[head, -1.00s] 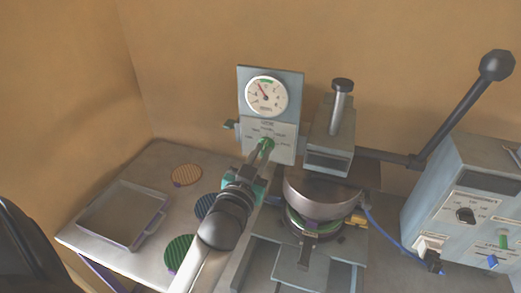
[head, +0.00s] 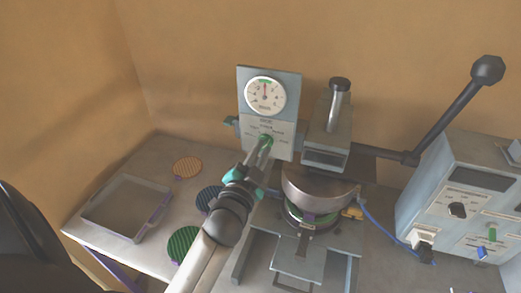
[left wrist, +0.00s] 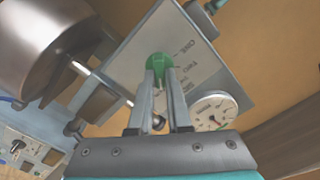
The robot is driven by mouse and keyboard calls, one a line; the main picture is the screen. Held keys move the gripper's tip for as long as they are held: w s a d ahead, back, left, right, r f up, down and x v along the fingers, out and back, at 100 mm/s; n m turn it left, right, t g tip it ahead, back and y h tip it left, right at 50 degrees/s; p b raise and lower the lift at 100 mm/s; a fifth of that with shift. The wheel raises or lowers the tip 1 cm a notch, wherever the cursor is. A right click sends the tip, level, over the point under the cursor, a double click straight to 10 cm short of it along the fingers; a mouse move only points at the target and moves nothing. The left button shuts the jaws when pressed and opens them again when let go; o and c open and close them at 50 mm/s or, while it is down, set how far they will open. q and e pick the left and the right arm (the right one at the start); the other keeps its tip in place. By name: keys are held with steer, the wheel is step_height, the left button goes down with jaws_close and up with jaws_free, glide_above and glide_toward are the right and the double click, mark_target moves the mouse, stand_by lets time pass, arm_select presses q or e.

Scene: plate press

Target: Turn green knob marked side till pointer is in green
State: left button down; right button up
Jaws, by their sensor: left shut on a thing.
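The green knob (head: 265,139) is on the grey panel (head: 284,148) below the round gauge (head: 265,95). My left gripper (head: 263,146) reaches up to it from below, its fingers shut on the knob. In the left wrist view the green knob (left wrist: 158,64) shows between and beyond the fingertips (left wrist: 160,76), beside printed labels such as ONE and TWO. The gauge's red pointer stands nearly straight up, at the green band on top of the dial. The gauge also shows in the left wrist view (left wrist: 216,112). My right gripper is not in view.
A press with a rounded metal head (head: 320,187) stands right of my left arm. A long black-knobbed lever (head: 452,115) rises at right above a control box (head: 475,195). An empty tray (head: 127,235) and several round patterned discs (head: 187,167) lie at left.

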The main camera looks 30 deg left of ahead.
arm_select(q)
steer(key=shift+r, duration=0.1)
steer(key=c, duration=0.9)
jaws_free()
steer(key=shift+o, duration=0.2)
